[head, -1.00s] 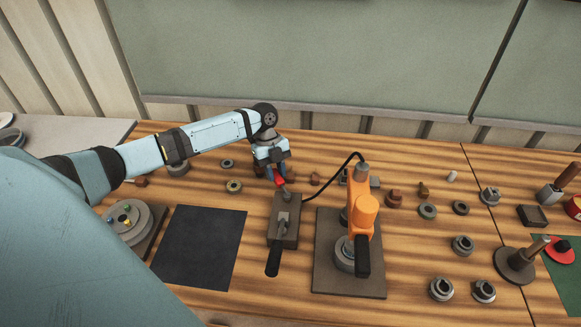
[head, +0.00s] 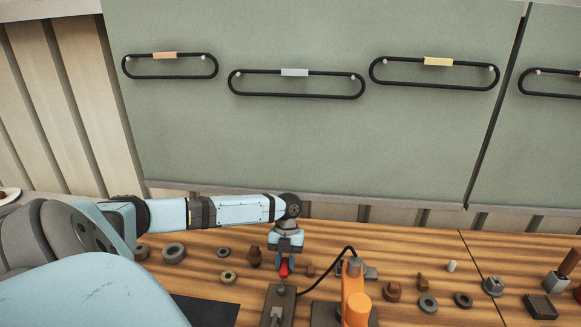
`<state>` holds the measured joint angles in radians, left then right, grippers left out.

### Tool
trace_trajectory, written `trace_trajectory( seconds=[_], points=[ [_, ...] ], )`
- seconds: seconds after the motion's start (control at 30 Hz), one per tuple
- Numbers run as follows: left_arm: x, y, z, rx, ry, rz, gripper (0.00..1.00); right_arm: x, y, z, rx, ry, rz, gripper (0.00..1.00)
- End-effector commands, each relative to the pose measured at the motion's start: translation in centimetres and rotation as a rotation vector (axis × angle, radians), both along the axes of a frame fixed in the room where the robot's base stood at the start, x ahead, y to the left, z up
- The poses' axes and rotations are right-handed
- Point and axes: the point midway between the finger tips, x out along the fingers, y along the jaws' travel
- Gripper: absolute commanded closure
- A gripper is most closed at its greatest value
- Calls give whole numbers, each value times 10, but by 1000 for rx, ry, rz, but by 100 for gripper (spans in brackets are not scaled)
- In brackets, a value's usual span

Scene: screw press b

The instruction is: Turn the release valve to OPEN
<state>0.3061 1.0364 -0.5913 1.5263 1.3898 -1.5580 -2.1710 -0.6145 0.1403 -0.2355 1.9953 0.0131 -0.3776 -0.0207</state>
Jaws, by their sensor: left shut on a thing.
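The red release valve handle (head: 284,268) is at the far end of the dark pump block (head: 281,299) in the head view. My left gripper (head: 284,262) points down over it from behind and is shut on it; the fingers hide part of the handle. The valve's exact angle is hard to tell, and I see no readable OPEN mark. A black hose runs from the block's area to the orange press (head: 355,302). The near part of the block is cut off by the bottom edge. My right gripper is not in view.
Several rings and small fittings lie on the wooden bench, such as a brass-coloured ring (head: 228,277) left of the valve and a brown fitting (head: 393,291) right of the press. A dark mat (head: 208,310) lies front left. A green-grey board (head: 300,135) with looped belts stands behind.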

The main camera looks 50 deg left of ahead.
Motion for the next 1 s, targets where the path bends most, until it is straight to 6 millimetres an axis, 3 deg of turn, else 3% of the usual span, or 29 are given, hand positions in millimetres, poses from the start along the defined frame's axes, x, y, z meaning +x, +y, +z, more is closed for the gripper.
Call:
trace_trajectory(
  seconds=[0.37, 0.4, 0.5, 0.83, 1.0],
  points=[
    [-1, -1, 0, -2, -2, -12, 100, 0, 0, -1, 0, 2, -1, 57],
    [-1, -1, 0, -2, -2, -12, 71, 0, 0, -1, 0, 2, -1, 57],
    [0, -1, 0, -2, -2, -11, 48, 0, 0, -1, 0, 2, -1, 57],
    [0, 1, 2, 0, -2, -8, 48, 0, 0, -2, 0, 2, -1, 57],
    [7, 6, 22, 0, -4, -7, 48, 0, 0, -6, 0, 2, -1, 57]
  ],
)
